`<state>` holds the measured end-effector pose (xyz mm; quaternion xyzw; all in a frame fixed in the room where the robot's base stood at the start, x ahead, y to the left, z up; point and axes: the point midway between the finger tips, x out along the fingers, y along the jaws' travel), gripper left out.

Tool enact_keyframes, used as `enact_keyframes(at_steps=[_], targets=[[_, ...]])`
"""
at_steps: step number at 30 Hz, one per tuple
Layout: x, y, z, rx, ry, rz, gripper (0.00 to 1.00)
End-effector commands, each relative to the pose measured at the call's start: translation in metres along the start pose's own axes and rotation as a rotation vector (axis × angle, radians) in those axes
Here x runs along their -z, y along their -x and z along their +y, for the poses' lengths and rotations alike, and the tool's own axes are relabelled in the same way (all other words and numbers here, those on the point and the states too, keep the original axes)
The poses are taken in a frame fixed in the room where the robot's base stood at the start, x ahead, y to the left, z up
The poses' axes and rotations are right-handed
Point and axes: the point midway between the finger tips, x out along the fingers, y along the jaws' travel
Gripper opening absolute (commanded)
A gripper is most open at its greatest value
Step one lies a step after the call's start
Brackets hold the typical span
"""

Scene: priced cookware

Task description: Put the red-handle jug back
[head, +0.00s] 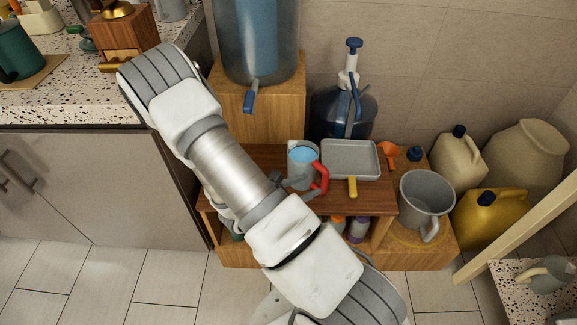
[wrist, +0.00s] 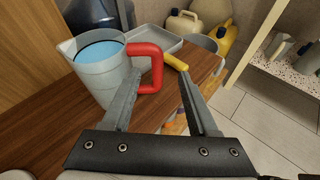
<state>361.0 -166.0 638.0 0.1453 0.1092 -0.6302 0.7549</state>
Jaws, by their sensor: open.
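The red-handle jug (head: 301,153) is a grey, clear-looking jug with blue liquid in it. It stands upright on the wooden bench, and in the wrist view the jug (wrist: 97,75) is at upper left with its red handle toward the right. My gripper (wrist: 159,75) is open and empty at the handle. The red handle shows between the two fingers, close to the left finger, which overlaps the gap between handle and body. I cannot tell whether a finger touches it. In the head view my arm hides part of the gripper and the bench.
A grey tray with a yellow handle (head: 350,158) lies right of the jug. A large grey pot (head: 426,197), an orange scoop (head: 388,152) and yellow can (head: 492,217) stand farther right. A water dispenser (head: 257,40) and a blue pump bottle (head: 343,112) are behind. Bottles sit under the bench.

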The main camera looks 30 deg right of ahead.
Motion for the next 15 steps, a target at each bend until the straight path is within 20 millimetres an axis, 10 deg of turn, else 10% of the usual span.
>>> enact_keyframes(at_steps=[15], targets=[[-0.118, 0.071, -0.021, 0.369, -0.671, 0.167, 0.60]])
